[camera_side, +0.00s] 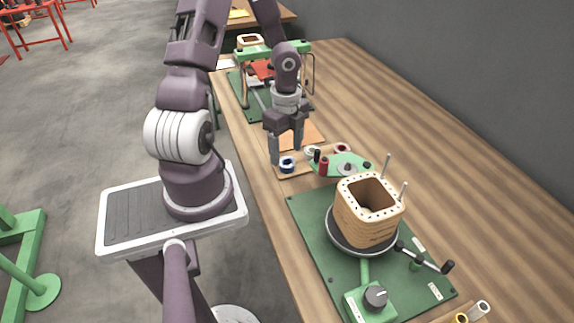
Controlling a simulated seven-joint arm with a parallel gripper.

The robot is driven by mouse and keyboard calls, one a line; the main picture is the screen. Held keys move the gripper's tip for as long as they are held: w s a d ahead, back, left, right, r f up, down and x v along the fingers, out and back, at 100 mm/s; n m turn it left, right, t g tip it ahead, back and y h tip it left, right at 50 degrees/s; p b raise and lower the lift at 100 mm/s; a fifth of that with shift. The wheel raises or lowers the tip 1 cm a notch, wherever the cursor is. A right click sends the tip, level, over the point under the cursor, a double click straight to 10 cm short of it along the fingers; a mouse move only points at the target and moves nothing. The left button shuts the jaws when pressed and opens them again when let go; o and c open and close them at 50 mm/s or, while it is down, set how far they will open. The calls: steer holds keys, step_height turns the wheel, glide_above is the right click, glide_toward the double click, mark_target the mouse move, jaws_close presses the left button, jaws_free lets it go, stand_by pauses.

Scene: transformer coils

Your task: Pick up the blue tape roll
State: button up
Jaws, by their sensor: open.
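The blue tape roll (287,164) is a small ring with a pale core. It lies near the left end of a thin wooden board (297,172) on the table, close to the table's left edge. My gripper (287,154) points down over that end of the board. It is open, with one finger to the left of the blue roll and the other behind and to its right. The fingers look very near the roll, but I cannot tell whether they touch it.
A green fixture (343,165) with a red-handled part stands close by. A wooden coil form (368,212) stands on a green base (315,228) in front. The table (400,130) is clear to the right.

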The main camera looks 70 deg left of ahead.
mark_target(287, 158)
step_height(287, 158, down, 4)
steer(key=shift+r, duration=0.1)
jaws_close()
steer(key=shift+r, duration=0.15)
step_height(287, 158, up, 10)
stand_by(0.4)
